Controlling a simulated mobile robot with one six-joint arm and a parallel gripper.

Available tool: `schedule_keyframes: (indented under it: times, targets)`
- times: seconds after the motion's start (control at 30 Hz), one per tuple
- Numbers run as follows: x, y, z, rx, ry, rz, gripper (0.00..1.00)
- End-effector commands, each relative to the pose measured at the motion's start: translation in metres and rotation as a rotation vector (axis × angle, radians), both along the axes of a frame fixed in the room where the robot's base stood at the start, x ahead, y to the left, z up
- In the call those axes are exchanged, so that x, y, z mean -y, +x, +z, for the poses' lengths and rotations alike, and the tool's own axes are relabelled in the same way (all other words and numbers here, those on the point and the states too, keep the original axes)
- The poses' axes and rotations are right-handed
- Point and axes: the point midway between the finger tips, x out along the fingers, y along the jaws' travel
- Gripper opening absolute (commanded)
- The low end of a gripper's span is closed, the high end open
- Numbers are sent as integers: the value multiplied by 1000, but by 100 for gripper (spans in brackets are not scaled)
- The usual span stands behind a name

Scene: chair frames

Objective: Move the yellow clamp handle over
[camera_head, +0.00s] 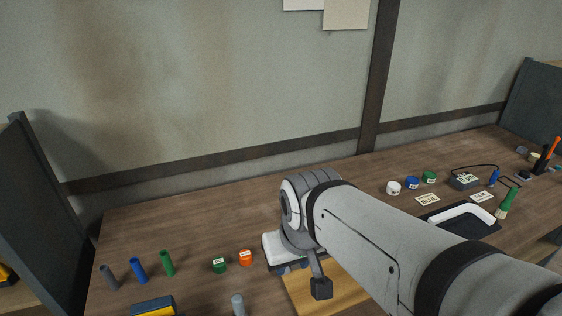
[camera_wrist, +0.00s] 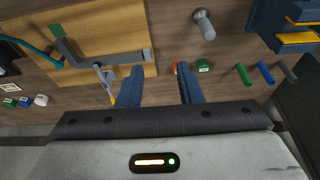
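In the wrist view my gripper (camera_wrist: 157,70) points down at the workbench with its two blue-grey fingers well apart and nothing between them. A small pale metal clamp (camera_wrist: 104,74) stands at the edge of a wooden board (camera_wrist: 125,20), just left of the left finger. A yellow piece (camera_wrist: 112,99), which looks like its handle, shows beside that finger, partly hidden. I cannot tell whether finger and handle touch. Grey bars (camera_wrist: 113,56) lie on the board. In the head view my arm hides the clamp and most of the board (camera_head: 340,290).
An orange-topped jar (camera_head: 246,257) and a green one (camera_head: 219,265) stand close by the gripper. Blue, green and grey pegs, a grey knob (camera_head: 238,305) and a blue-yellow block (camera_head: 153,306) are at left. Jars and a black tray (camera_head: 470,224) are at right.

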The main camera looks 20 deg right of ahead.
Motion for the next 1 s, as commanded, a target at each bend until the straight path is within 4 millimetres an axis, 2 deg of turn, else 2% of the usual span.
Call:
schedule_keyframes:
  times: [0.17,0.2,0.27,0.4,0.57,0.67,0.8,1.0]
  targets:
    - [3,19,7,-7,0,0,33]
    - [17,29,11,-10,0,0,33]
    - [25,48,16,-15,0,-1,33]
    - [42,108,23,-28,0,6,33]
    - [69,178,17,-39,-1,15,33]
    - [91,220,5,-45,0,19,33]
    - [125,273,-23,-56,1,23,33]
    - [171,326,-69,-63,2,30,33]
